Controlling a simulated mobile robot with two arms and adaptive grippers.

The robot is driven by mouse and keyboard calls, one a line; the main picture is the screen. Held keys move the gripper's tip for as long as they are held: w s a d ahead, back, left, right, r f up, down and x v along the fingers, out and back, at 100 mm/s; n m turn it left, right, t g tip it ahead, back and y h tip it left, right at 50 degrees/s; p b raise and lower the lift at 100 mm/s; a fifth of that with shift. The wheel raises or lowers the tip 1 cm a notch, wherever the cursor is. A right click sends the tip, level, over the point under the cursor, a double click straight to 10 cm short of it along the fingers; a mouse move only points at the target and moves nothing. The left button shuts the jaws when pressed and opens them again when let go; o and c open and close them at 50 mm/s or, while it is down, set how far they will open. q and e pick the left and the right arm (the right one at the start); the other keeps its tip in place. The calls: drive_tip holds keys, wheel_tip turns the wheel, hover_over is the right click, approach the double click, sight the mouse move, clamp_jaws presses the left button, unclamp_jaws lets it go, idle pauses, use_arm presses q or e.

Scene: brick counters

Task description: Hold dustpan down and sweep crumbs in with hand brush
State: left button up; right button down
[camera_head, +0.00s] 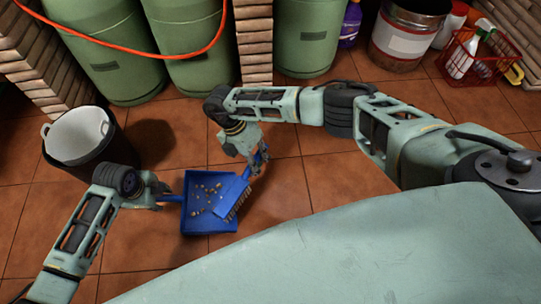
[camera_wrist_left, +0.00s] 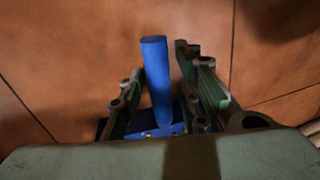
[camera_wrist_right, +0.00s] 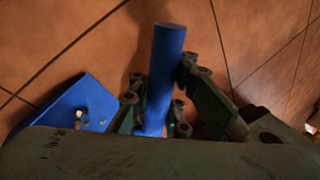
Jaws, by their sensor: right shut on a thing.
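The blue dustpan (camera_head: 192,222) lies on the tiled floor, its handle pointing left. Several light crumbs (camera_head: 207,190) are in its pan. My left gripper (camera_head: 160,194) is around the dustpan handle, which shows between its fingers in the left wrist view (camera_wrist_left: 155,75); a gap shows on the handle's right side. My right gripper (camera_head: 258,166) is shut on the handle of the blue hand brush (camera_wrist_right: 165,65). The brush head (camera_head: 231,191) is tilted over the dustpan's right part, bristles towards the lower right. It hides part of the pan.
A black bin with a white liner (camera_head: 82,137) stands left of the dustpan. Green gas cylinders (camera_head: 110,50), a metal drum (camera_head: 405,35) and a red wire basket with bottles (camera_head: 485,60) stand at the back. A pale green surface fills the lower right. The floor right of the brush is clear.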

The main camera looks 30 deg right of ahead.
use_arm(q)
drive_tip(key=shift+o, duration=0.5)
wheel_tip(320, 180, up, 12)
drive_tip(key=s+a, duration=0.1)
drive_tip(key=s, duration=0.1)
drive_tip(key=shift+d, duration=0.1)
